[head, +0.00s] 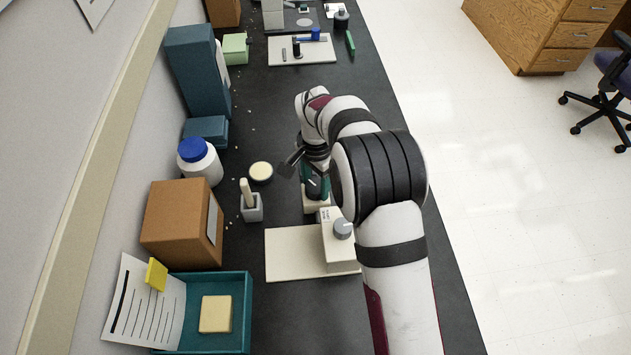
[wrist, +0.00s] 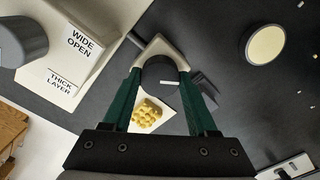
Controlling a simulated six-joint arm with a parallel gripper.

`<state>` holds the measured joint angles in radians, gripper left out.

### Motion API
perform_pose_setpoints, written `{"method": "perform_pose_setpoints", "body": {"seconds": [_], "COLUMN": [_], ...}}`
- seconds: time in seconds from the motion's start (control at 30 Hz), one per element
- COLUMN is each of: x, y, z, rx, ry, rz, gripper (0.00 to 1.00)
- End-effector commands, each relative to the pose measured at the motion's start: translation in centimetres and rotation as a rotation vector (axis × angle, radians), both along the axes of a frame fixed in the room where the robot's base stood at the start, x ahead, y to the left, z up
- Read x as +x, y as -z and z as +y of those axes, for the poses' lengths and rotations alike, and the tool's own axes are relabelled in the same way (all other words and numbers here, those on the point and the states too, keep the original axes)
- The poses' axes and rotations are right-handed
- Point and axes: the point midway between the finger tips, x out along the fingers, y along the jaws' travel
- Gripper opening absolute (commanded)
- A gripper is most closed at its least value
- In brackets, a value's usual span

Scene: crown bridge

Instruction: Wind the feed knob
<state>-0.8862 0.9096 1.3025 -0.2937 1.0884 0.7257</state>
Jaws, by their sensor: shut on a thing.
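My gripper (wrist: 160,82) has its two green fingers shut on a dark round part (wrist: 160,70), with a cream piece (wrist: 160,45) arching around it. Whether this part is the feed knob I cannot tell. A cream machine (head: 300,254) stands just nearer the camera than my gripper (head: 314,190) in the head view. A grey knob (head: 343,229) sits on top of it, and shows at the upper left of the wrist view (wrist: 22,35). A label (wrist: 78,42) beside that knob reads "WIDE OPEN" and "THICK LAYER". My gripper does not touch the grey knob.
A round cream-topped dish (head: 261,172) and a small grey holder (head: 251,208) stand left of my gripper. A yellow clump (wrist: 147,113) lies on a white sheet between the fingers' lines in the wrist view. Boxes and a blue-lidded jar (head: 199,160) line the wall.

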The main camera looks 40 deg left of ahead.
Motion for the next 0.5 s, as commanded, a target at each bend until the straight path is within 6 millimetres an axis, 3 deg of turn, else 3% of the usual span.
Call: {"method": "perform_pose_setpoints", "body": {"seconds": [0.5], "x": [0.04], "y": [-0.05], "z": [-0.02], "rx": [0.000], "ry": [-0.485], "rz": [-0.001], "gripper": [0.03]}}
